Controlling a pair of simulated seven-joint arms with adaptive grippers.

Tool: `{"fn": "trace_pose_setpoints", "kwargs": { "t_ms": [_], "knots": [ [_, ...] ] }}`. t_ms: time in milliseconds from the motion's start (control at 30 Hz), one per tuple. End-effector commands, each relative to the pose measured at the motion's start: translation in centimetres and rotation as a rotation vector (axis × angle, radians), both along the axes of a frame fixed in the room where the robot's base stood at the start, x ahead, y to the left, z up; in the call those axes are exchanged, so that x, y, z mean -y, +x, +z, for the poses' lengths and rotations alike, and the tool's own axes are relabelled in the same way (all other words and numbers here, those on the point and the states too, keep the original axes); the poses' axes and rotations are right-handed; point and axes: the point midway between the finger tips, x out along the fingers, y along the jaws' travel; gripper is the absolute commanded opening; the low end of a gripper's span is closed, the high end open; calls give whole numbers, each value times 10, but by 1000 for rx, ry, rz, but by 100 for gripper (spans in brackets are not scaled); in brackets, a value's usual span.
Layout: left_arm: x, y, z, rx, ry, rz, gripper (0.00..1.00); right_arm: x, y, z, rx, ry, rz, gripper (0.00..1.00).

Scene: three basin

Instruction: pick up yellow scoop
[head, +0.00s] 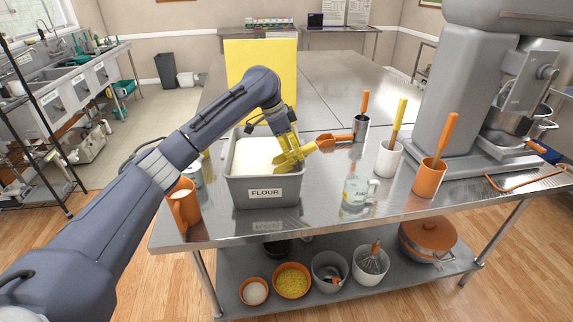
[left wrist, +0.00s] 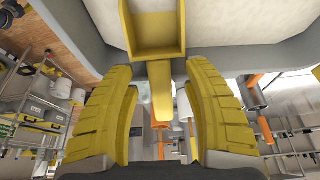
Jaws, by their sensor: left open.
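The yellow scoop (left wrist: 155,35) shows in the left wrist view with its pan over the pale flour and its handle running between my fingers. My left gripper (head: 292,155) is open, with one yellow finger on each side of the handle and visible gaps between. In the head view the gripper is at the right side of the grey flour bin (head: 265,192), and the yellow fingers and scoop are hard to tell apart. My right gripper is not in view.
An orange scoop (head: 335,140) is just right of the gripper. A metal cup (head: 361,128), a white cup (head: 389,159) and an orange cup (head: 430,178) hold utensils. A glass jug (head: 355,193) stands in front. An orange mug (head: 184,205) is left of the bin.

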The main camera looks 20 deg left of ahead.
Motion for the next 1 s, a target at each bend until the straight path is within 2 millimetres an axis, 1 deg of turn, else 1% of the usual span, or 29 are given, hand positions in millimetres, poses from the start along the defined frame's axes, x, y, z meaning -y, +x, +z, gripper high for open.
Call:
{"fn": "trace_pose_setpoints", "kwargs": {
  "t_ms": [33,167,467,800,900,1000],
  "knots": [
    [2,1,-4,-1,-2,-1,50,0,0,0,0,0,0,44],
    [4,2,-10,0,-1,0,50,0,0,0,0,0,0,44],
    [4,2,-11,0,-1,0,50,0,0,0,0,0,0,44],
    [4,2,-11,0,0,0,10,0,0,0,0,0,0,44],
    [4,2,-11,0,0,0,0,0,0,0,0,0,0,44],
    [4,2,-11,0,-1,0,0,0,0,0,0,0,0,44]
  ]
}}
